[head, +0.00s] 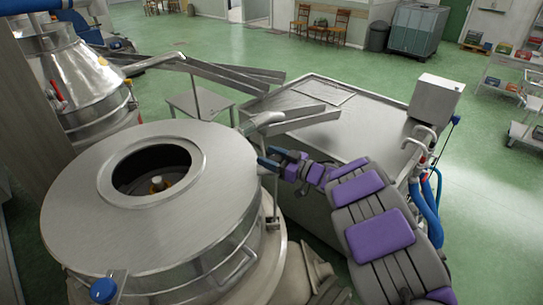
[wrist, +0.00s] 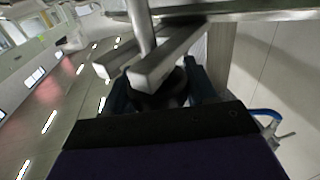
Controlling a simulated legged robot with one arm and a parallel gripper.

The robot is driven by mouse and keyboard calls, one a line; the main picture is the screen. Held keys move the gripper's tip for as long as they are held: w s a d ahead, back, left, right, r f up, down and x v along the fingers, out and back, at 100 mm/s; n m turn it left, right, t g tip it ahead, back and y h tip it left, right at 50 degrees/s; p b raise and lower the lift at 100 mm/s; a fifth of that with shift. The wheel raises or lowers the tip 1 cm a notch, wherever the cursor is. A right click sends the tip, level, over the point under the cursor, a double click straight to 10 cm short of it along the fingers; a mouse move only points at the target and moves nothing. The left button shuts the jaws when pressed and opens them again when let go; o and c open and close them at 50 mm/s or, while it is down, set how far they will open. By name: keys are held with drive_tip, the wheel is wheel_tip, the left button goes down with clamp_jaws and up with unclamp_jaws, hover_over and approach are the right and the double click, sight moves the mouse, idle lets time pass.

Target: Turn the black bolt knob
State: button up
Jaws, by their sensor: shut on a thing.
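The black bolt knob (wrist: 160,98) shows in the wrist view as a dark rounded shape under the end of a grey metal bar. My gripper (head: 271,158) is at the right side of the round steel machine in the head view, its blue fingers pointing left. In the wrist view the fingers stand on both sides of the knob, and my gripper is shut on it. The knob is hidden by my gripper in the head view. The wrist view is dark around the knob, so its turn angle cannot be told.
The round steel machine (head: 95,215) has a wide top with a central opening. A steel tank (head: 365,125) with a grey box (head: 436,98) stands to the right. Sloping metal chutes (head: 205,70) are behind. Blue hoses (head: 424,205) hang at the tank's right. Green floor is open beyond.

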drive_tip(key=n+g, duration=0.1)
drive_tip(key=n+g+y, duration=0.1)
drive_tip(key=g, duration=0.1)
drive_tip(key=n+g, duration=0.1)
drive_tip(key=shift+s+f+g+y, duration=0.2)
drive_tip(key=shift+f+g+y, duration=0.1)
drive_tip(key=shift+g, duration=0.1)
drive_tip(key=shift+s+n+g+b, duration=0.2)
drive_tip(key=shift+n+g+b, duration=0.3)
drive_tip(key=shift+n+g, duration=1.2)
drive_tip(key=shift+s+r+g, duration=0.1)
drive_tip(key=shift+g, duration=0.8)
drive_tip(key=o, duration=0.9)
drive_tip(key=shift+w+a, duration=0.1)
drive_tip(key=shift+w, duration=0.1)
drive_tip(key=shift+o, duration=0.4)
drive_tip(key=shift+s, duration=0.1)
